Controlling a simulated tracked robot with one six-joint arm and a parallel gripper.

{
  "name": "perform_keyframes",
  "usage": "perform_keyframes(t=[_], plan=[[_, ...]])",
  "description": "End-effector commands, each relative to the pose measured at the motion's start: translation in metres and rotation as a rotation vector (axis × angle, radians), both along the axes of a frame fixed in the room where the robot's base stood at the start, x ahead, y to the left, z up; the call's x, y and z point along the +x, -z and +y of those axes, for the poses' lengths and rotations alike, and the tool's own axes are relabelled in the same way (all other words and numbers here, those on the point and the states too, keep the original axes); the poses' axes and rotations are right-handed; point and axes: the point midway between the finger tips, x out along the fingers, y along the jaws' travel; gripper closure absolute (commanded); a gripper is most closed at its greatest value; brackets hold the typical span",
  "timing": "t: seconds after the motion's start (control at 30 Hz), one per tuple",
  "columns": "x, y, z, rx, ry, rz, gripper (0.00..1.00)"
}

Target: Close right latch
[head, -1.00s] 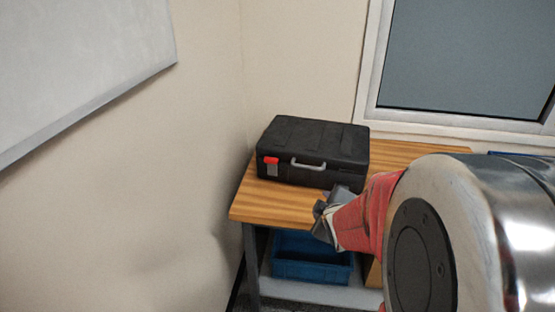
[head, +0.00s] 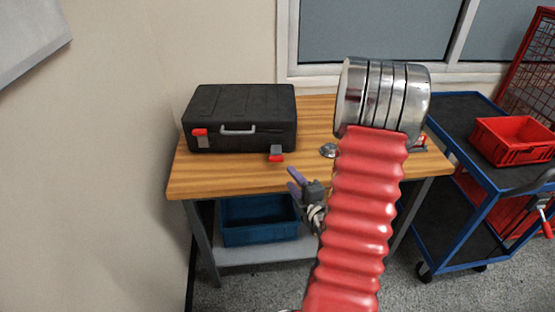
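A black case (head: 240,115) with a grey handle (head: 238,130) stands shut at the left of the wooden table. Its left latch (head: 200,135) lies against the front, red end up at the lid edge. Its right latch (head: 277,153) is lower, near the front right corner, with its red end down and standing out from the case. My gripper (head: 291,182) is in front of the table's front edge, below and right of the right latch and apart from it. Its two purplish fingers look spread, with nothing between them.
The wooden table (head: 225,178) has bare top before the case and to its right. A small metal object (head: 328,151) lies right of the case. A blue bin (head: 258,220) sits on the lower shelf. A blue trolley (head: 455,125) with a red crate (head: 512,140) stands at right.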

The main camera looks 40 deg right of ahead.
Motion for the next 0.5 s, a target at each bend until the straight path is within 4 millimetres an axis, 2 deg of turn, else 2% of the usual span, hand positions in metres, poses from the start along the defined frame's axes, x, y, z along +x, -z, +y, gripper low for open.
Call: perform_keyframes(t=[0.33,0.5], plan=[[0.0007,-0.0002,-0.0003,-0.001,-0.001,-0.002,0.62],[0.0087,0.0016,-0.0025,-0.001,-0.002,-0.001,0.62]])
